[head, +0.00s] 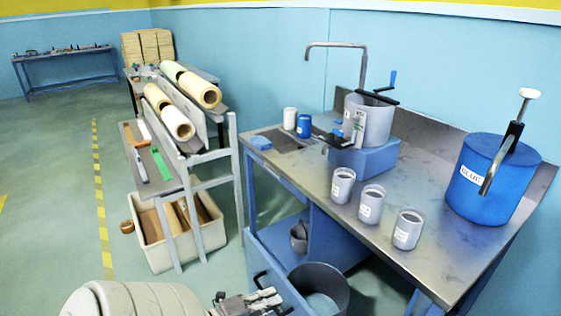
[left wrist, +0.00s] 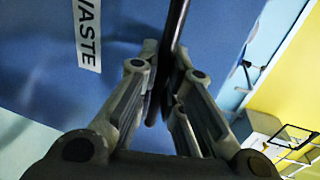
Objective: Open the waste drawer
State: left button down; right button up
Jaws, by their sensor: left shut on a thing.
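The waste drawer shows a blue front (left wrist: 45,60) with a white "WASTE" label (left wrist: 88,35) in the left wrist view. In the head view its blue rim (head: 285,290) stands out from under the steel bench, with a grey bin (head: 320,280) visible behind it. My left gripper (head: 262,299) is at the outer face of the drawer. It is shut on the dark bar handle (left wrist: 178,25), which runs between the fingers (left wrist: 163,95) in the left wrist view. My right gripper is in neither view.
The steel bench (head: 320,215) carries several grey cups, a blue "GLUE" drum (head: 488,180) and a pot (head: 368,118). A roll rack (head: 205,160) and a cream bin (head: 185,255) stand left of the drawer. Green floor (head: 60,190) is clear farther left.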

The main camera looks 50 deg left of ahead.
pick_arm(q)
jog(key=shift+s, duration=0.15)
jog(key=c, duration=1.5)
grip_release()
jog(key=v, duration=1.2)
